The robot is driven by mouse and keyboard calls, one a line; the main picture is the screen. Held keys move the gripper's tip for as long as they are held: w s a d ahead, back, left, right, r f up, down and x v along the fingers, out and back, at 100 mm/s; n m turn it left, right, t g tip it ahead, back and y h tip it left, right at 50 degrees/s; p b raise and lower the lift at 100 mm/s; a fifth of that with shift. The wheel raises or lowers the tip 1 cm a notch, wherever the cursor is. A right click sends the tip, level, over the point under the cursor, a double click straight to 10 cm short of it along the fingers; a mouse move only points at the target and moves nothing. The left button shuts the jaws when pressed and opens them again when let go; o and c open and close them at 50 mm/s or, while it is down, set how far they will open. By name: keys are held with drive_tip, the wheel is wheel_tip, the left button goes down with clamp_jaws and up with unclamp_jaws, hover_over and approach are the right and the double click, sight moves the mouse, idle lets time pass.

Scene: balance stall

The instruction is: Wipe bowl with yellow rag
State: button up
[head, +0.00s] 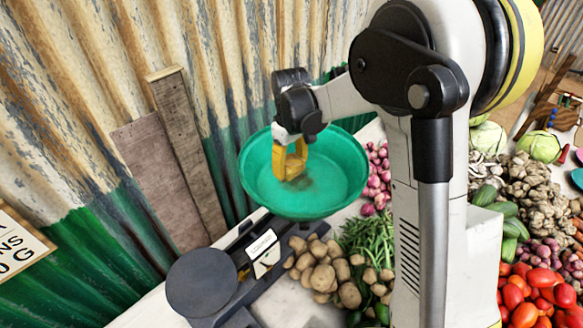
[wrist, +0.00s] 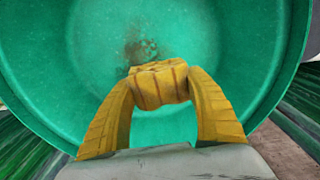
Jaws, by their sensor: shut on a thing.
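The green bowl (head: 342,182) sits on top of the balance scale (head: 238,270), left of the middle in the head view. It fills most of the wrist view (wrist: 60,60). A brown dirty patch (wrist: 140,48) marks its inside, also visible in the head view (head: 300,184). My gripper (head: 290,168) reaches down into the bowl. In the wrist view its yellow fingers are shut on the folded yellow rag (wrist: 160,86), which has darker stripes. The rag is beside the dirty patch in the picture. I cannot tell whether it touches the bowl.
Potatoes (head: 318,268), green beans (head: 370,244) and red onions (head: 378,180) lie close to the scale. Tomatoes (head: 532,290) and ginger (head: 535,185) lie further right. A corrugated wall (head: 90,110) with leaning wooden boards (head: 185,150) stands close behind the scale.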

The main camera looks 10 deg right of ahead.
drive_tip(key=shift+r+p, duration=0.6)
drive_tip(key=shift+r, duration=0.7)
drive_tip(key=shift+d, duration=0.1)
